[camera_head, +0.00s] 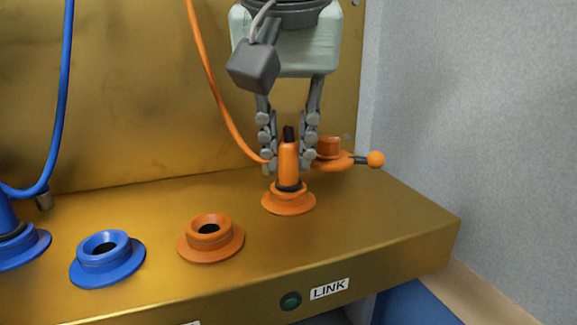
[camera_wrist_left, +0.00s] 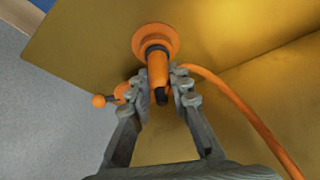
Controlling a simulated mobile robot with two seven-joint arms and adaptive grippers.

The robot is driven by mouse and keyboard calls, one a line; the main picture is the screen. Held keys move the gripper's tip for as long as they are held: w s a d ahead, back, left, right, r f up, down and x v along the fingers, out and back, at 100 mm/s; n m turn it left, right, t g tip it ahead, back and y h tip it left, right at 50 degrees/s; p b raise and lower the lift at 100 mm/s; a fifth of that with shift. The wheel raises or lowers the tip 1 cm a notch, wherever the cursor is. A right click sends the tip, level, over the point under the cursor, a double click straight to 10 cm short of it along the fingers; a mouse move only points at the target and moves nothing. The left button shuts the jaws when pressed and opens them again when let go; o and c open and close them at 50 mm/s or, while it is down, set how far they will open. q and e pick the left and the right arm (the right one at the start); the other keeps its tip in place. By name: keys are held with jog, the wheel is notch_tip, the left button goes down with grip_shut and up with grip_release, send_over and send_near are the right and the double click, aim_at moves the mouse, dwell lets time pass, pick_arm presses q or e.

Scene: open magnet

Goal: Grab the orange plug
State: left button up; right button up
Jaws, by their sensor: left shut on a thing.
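The orange plug (camera_head: 289,160) is upright, with its lower end at an orange round socket (camera_head: 289,202) on the gold ledge. Its top is black, and an orange cable (camera_head: 217,98) rises from behind it to the upper left. My left gripper (camera_head: 288,155) comes down from above and is shut on the plug, one finger on each side. The left wrist view also shows the plug (camera_wrist_left: 158,70) between the two fingers (camera_wrist_left: 162,88), with the socket flange (camera_wrist_left: 155,40) beyond it. My right gripper is not in view.
An empty orange socket (camera_head: 210,237) and an empty blue socket (camera_head: 107,256) lie to the left. A blue plug (camera_head: 8,225) with a blue cable (camera_head: 66,90) is at the far left. An orange lever (camera_head: 350,160) sits behind right. A grey wall (camera_head: 480,110) stands at right.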

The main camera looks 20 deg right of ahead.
pick_arm(q)
jog(key=shift+c, duration=1.2)
grip_shut()
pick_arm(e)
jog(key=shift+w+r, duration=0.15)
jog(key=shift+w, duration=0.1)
pick_arm(q)
jog(key=shift+r, duration=0.1)
